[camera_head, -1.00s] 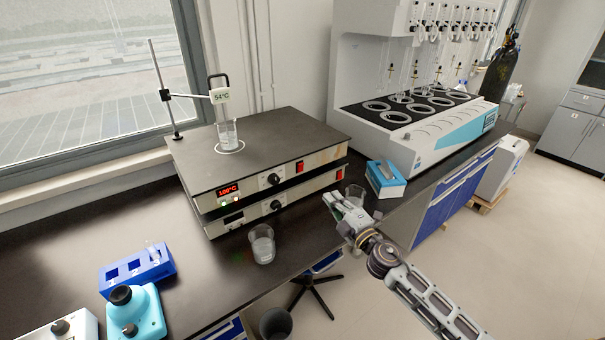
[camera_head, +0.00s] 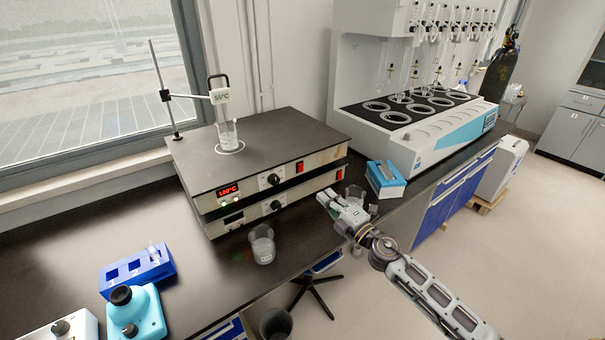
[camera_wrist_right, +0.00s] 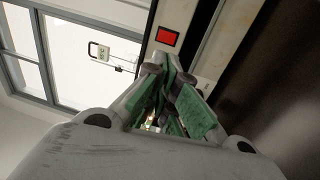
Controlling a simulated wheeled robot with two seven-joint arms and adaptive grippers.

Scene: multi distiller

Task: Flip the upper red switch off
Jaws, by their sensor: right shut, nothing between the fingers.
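The upper red switch (camera_head: 299,167) is on the front of the upper hot plate (camera_head: 240,185), right of its black knob. In the right wrist view a red switch (camera_wrist_right: 166,37) shows just beyond the fingertips; I take it as the upper one. My right gripper (camera_head: 322,199) is shut and empty, in front of the stacked plates and a little below the upper switch. Its green-padded fingers (camera_wrist_right: 170,75) meet in the right wrist view. Whether it touches the panel is unclear, but a gap shows in the head view. My left gripper is not in view.
A lower plate with its own red switch (camera_head: 339,174) sits under the upper one. A beaker (camera_head: 262,243) stands in front of it, and another (camera_head: 355,194) is behind my right gripper. A blue-white box (camera_head: 386,180) is to the right.

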